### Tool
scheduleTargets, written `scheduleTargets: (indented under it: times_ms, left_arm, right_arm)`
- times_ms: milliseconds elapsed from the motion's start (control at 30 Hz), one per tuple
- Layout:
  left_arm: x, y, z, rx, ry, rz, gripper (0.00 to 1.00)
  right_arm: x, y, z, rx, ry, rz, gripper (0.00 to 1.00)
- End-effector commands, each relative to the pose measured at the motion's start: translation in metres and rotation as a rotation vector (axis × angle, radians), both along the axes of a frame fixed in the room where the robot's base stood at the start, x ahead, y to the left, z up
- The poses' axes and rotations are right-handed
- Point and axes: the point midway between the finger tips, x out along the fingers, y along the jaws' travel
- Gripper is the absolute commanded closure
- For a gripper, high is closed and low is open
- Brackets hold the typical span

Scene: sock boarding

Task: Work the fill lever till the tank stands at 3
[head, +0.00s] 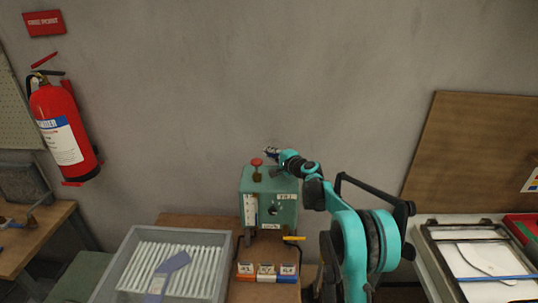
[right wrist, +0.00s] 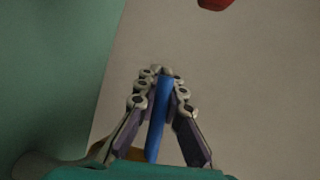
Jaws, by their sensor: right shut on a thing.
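A green tank box (head: 262,184) with a plate reading FILL stands on a brown table against the wall. A pale gauge strip (head: 250,210) runs down its front; its level is too small to read. A red knob (head: 257,162) stands on top and shows at the top edge of the right wrist view (right wrist: 215,4). A yellow handle (head: 293,238) sticks out at lower right. My right gripper (head: 271,153) is above the box's back edge, shut on a blue bar (right wrist: 158,120). I cannot tell whether this bar is the fill lever. My left gripper is out of view.
A grey bin (head: 223,255) of white strips stands at front left. Three small labelled boxes (head: 266,273) sit before the tank. A tray (head: 430,240) lies at right. A fire extinguisher (head: 62,125) hangs on the left wall.

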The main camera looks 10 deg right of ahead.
Motion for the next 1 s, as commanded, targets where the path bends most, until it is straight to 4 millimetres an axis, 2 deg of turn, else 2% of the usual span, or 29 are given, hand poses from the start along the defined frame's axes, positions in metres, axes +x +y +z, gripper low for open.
scheduleTargets:
  times_ms: [167,200,233,633,767,1000]
  left_arm:
    - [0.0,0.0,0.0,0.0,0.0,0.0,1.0]
    - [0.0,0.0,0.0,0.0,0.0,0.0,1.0]
    - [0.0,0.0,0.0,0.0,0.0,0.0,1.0]
    - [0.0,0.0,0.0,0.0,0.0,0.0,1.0]
    - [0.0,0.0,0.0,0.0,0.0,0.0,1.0]
    - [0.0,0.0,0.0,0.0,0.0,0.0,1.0]
  right_arm:
    - [0.0,0.0,0.0,-0.001,0.001,0.002,1.0]
    - [0.0,0.0,0.0,-0.001,0.001,0.002,0.88]
    - [0.0,0.0,0.0,-0.001,0.001,0.002,0.81]
    - [-0.006,-0.003,0.001,-0.001,0.001,0.002,0.81]
    - [-0.025,-0.01,0.005,-0.001,0.001,0.001,0.81]
    - [-0.074,-0.029,0.014,0.0,0.001,0.0,0.81]
